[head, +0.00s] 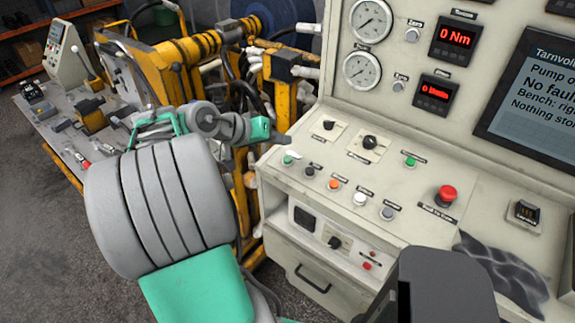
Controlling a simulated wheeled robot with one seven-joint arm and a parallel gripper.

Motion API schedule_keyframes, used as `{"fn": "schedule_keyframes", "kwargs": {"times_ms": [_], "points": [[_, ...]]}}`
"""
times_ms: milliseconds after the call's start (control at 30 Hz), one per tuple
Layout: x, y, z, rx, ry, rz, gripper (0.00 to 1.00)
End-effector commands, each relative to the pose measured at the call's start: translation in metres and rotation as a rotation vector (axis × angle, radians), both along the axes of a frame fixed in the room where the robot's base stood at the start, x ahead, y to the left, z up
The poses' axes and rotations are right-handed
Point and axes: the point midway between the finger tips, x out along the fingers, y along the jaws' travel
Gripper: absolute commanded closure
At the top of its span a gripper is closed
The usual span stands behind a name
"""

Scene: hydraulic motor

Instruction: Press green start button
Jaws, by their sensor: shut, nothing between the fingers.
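A green button (410,161) sits on the sloped panel of the cream control console, right of a black rotary knob. A second, smaller green button (288,160) is at the panel's left edge, next to a white label. The labels are too small to read surely, so I cannot tell which one is start. My gripper (282,137) is shut and empty at the end of my grey and teal arm. It shows small, near the console's left edge, above and left of the left green button. It appears apart from both buttons.
The panel also holds a red mushroom button (446,196), an orange button (334,185), white buttons and black knobs (370,142). A dark crumpled cloth (500,272) lies at its right. Gauges, red displays and a screen (535,90) stand behind. Yellow machinery (180,60) is left.

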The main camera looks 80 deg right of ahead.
Motion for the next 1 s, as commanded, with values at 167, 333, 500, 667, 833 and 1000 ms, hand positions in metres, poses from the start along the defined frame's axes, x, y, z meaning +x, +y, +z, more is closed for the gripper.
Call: {"fn": "schedule_keyframes", "kwargs": {"times_ms": [167,333,500,667,833,1000], "points": [[-0.002,-0.004,-0.031,0.000,0.001,-0.001,1.00],[-0.002,-0.006,-0.041,-0.001,0.000,0.000,1.00],[-0.002,-0.006,-0.040,-0.001,0.000,0.000,1.00],[-0.002,-0.006,-0.040,-0.001,0.000,0.000,1.00],[-0.002,-0.006,-0.040,-0.001,0.000,0.000,1.00],[-0.002,-0.006,-0.040,-0.001,0.000,0.001,1.00]]}}
